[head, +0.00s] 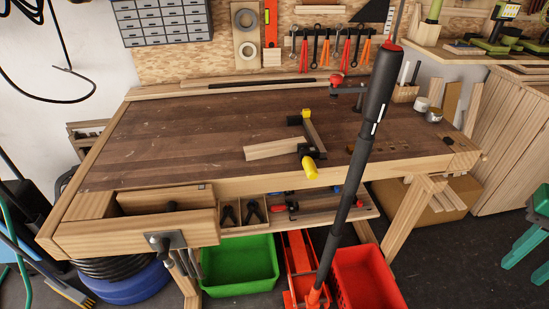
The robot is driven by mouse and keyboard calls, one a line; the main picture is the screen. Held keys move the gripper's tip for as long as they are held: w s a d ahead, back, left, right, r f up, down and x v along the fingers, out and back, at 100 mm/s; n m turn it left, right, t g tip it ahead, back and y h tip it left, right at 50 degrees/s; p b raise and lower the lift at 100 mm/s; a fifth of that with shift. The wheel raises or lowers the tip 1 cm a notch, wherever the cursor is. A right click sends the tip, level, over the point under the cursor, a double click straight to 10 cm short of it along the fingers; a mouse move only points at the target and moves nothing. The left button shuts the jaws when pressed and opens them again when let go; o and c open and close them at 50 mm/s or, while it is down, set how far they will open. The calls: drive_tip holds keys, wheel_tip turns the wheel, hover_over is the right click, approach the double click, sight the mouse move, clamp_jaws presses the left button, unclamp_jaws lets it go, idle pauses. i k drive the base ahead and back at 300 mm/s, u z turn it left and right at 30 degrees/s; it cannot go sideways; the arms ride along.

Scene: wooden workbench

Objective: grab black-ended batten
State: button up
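A short pale wooden batten (272,149) lies on the workbench (165,140), right of the middle. Its right end meets or lies beside the dark jaw of a clamp (315,133) with yellow ends. I cannot tell whether the black there is the batten's own end or part of the clamp. A long thin dark strip (262,83) lies along the back of the bench, and its ends are too small to make out. My gripper is not in view.
A tall black handle (362,135) rises from a red jack (301,262) in front of the bench's right part. Green (240,268) and red crates (368,282) stand below. The bench's left top is clear.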

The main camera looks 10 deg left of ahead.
sight(272, 149)
drive_tip(key=z, duration=2.2)
drive_tip(key=k, duration=0.9)
drive_tip(key=u, duration=1.7)
drive_tip(key=i, duration=1)
